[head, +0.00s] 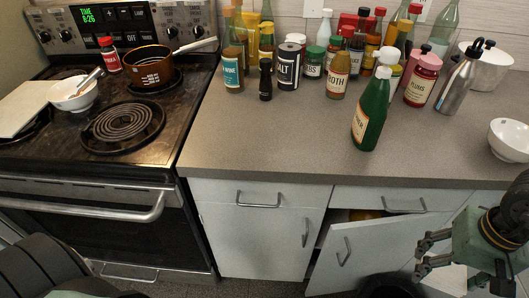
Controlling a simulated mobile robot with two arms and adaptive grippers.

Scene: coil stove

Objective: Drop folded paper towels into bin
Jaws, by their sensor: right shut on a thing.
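My right gripper (448,268) is at the lower right, in front of the cabinets. It is shut on a white, flat thing (447,281) that looks like the folded paper towels, partly hidden by the fingers and the picture's edge. A black, round-rimmed thing (390,287), likely the bin, stands on the floor at the bottom edge, left of the gripper. Only its upper part shows; its inside is dark. My left gripper is out of view; only dark parts of my left arm show at the lower left.
A cabinet door (345,255) hangs open just left of the bin. The counter (270,150) above holds many bottles, a green bottle (371,110) and a white bowl (509,139). The coil stove (122,122) with a copper pot (149,67) is at left.

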